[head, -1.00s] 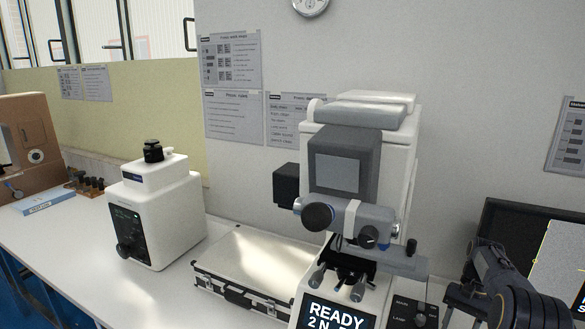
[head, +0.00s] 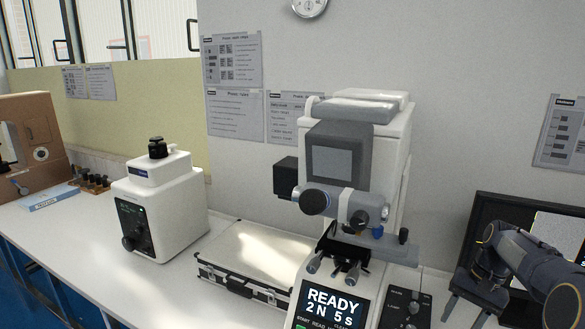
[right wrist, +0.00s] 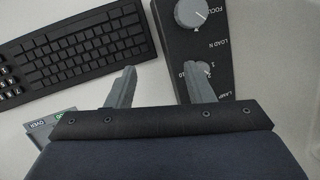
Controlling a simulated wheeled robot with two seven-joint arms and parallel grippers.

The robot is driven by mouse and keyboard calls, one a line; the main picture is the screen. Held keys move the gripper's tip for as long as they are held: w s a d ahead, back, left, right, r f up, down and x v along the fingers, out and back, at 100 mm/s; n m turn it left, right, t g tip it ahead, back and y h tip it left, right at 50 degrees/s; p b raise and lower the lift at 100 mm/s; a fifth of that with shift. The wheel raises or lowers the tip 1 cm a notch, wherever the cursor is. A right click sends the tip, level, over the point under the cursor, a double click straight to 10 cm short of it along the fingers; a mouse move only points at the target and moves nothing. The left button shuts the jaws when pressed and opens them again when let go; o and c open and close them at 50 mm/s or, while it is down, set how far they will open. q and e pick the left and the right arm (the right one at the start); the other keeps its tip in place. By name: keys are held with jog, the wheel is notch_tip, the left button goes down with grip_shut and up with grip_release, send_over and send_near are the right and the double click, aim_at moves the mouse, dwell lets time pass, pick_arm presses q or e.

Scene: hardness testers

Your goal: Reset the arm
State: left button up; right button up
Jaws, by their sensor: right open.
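My right gripper (head: 466,306) is at the lower right of the head view, just right of the tester's control panel. In the right wrist view its two grey fingers (right wrist: 160,86) are apart with nothing between them. The right finger overlaps the edge of the dark control panel (right wrist: 192,50), which carries a focus knob and a load dial. I cannot tell whether it touches. My right forearm comes in from the right edge. The white hardness tester (head: 357,110) stands in the middle; its screen (head: 333,306) reads READY. My left gripper is not in view.
A black keyboard (right wrist: 80,55) lies left of the fingers in the wrist view. A dark monitor (head: 483,212) stands behind my right arm. A silver case (head: 255,250) and a smaller white tester (head: 160,210) stand to the left on the white bench.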

jog(key=s+a+r+n+t, duration=0.35)
jog(key=s+a+r, duration=0.55)
jog(key=s+a, duration=0.3)
jog(key=s+a+f+n+t, duration=0.1)
jog(key=s+a+f, duration=0.1)
jog(key=s+a, duration=0.2)
jog(key=s+a+f+n+t, duration=0.1)
jog(key=s+a+f+t, duration=0.1)
jog(key=s, duration=0.7)
jog(key=shift+s+a+f+n, duration=0.15)
jog(key=shift+a+f+n, duration=0.2)
jog(key=shift+a+f, duration=0.55)
